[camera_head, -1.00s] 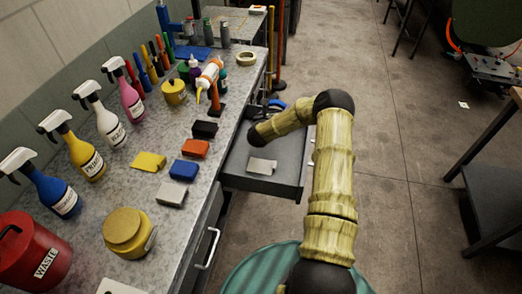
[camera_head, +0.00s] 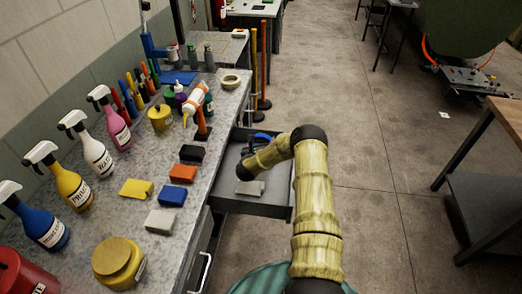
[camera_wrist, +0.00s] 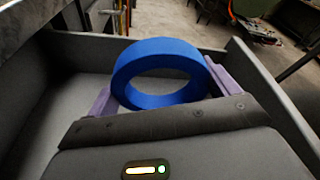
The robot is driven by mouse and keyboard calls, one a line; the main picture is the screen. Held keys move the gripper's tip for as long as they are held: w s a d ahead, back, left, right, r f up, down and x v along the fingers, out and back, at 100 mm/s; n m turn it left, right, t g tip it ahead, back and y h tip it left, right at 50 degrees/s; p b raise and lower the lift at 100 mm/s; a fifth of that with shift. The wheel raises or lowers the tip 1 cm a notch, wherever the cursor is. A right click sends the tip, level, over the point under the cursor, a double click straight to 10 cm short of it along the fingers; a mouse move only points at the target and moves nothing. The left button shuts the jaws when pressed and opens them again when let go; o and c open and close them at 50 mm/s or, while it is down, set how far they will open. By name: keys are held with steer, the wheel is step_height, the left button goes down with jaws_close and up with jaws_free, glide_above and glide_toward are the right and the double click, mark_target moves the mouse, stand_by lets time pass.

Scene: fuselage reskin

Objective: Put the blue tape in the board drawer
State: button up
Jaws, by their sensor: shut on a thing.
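The blue tape (camera_wrist: 160,52) is a thick blue ring between the two purple fingers of my gripper (camera_wrist: 160,94) in the wrist view. The fingers are shut on it, one at each side. The drawer (camera_wrist: 60,118) is pulled out, and its grey walls surround the tape in the wrist view. Whether the tape touches the drawer floor, I cannot tell. In the head view the open drawer (camera_head: 262,208) extends from the bench, with my arm over its right side. A blue shape, likely the tape (camera_head: 262,138), shows at the drawer's far end.
A small grey block (camera_head: 250,188) lies in the drawer's near part. On the bench (camera_head: 195,215) stand spray bottles (camera_head: 92,145), colored blocks (camera_head: 172,196), a yellow tin (camera_head: 118,262) and a tape roll (camera_head: 230,82). Another table (camera_head: 500,140) stands at right. Floor between is clear.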

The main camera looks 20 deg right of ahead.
steer(key=shift+f+p, duration=0.3)
steer(key=shift+f, duration=1.5)
steer(key=shift+f, duration=0.15)
steer(key=o, duration=0.8)
steer(key=shift+o, duration=0.2)
steer(key=shift+s+a+r, duration=0.15)
steer(key=shift+s+r, duration=0.05)
steer(key=shift+s, duration=0.15)
steer(key=b+v, duration=0.2)
steer(key=v, duration=0.9)
steer(key=shift+a, duration=0.2)
